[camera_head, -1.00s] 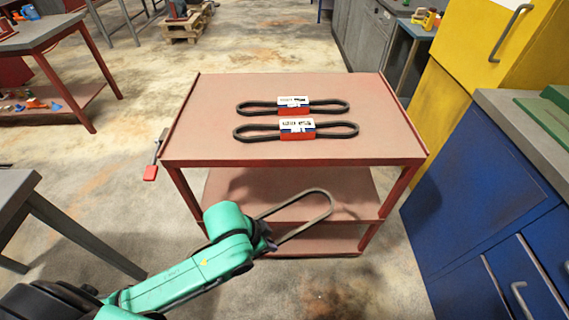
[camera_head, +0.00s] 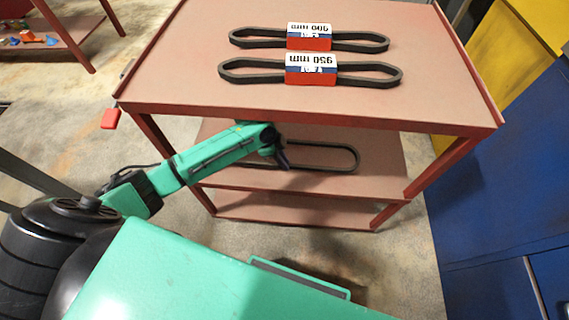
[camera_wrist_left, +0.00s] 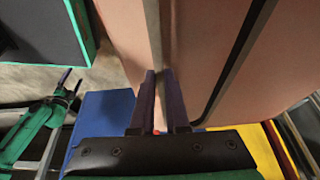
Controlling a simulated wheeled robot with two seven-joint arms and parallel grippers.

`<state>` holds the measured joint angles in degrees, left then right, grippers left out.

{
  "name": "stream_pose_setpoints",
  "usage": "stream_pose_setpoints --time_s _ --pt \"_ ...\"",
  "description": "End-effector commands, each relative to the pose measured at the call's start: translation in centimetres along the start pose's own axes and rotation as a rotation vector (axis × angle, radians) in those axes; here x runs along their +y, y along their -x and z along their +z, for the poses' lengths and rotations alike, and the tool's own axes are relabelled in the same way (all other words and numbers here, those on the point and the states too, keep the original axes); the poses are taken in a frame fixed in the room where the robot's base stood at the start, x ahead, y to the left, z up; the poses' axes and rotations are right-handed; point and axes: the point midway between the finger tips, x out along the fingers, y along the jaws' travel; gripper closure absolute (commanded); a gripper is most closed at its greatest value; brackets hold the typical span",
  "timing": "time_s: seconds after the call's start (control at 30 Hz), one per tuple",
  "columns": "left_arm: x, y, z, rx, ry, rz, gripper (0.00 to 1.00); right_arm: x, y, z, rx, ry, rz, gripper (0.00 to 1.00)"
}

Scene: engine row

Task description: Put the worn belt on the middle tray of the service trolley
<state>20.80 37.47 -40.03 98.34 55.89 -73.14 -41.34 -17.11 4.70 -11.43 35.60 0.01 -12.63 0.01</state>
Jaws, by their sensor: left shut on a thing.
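The worn belt (camera_head: 356,156) is a dark narrow loop without a sleeve. It lies lengthwise over the middle tray (camera_head: 382,176) of the red service trolley, under the top tray.
The top tray (camera_head: 190,80) overhangs the middle one and carries two new belts in printed sleeves, the 900 mm belt (camera_head: 258,38) and the 950 mm belt (camera_head: 250,72). A bottom tray (camera_head: 300,210) sits below. Blue cabinets (camera_head: 500,190) stand at the right.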

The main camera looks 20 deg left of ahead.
Motion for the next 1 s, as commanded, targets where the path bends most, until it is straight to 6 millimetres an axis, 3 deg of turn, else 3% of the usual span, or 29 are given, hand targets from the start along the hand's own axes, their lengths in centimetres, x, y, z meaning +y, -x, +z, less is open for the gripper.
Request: stream_pose_setpoints --time_s 0.07,0.17,0.27,0.53,0.6,0.63,1.0 --pt "-1.2 -0.1 -0.1 0.002 0.0 -0.001 1.0 0.0 -0.4 -0.2 0.003 0.001 0.0 0.0" --pt "-1.1 -2.0 0.8 0.0 0.001 0.005 1.0 0.0 -0.9 0.0 -0.005 0.0 0.0 0.0" --pt "-1.2 -3.2 1.4 -0.001 0.0 0.001 1.0 -0.1 -0.8 -1.5 0.007 -0.004 -0.001 0.0" --pt "-1.2 -3.3 1.4 -0.001 0.0 0.001 1.0 -0.1 -0.7 -1.4 0.001 -0.006 -0.002 0.0" --pt "-1.1 -3.3 1.4 -0.001 0.0 0.001 0.64 -0.1 -0.7 -1.4 0.001 -0.007 -0.001 0.0" --pt "-1.1 -3.3 1.4 -0.001 0.0 0.001 0.57 -0.1 -0.7 -1.4 0.001 -0.007 -0.001 0.0" --pt "-1.2 -2.9 1.4 -0.002 0.0 0.0 0.57 -0.1 -0.5 -1.4 0.004 -0.007 -0.001 0.0"
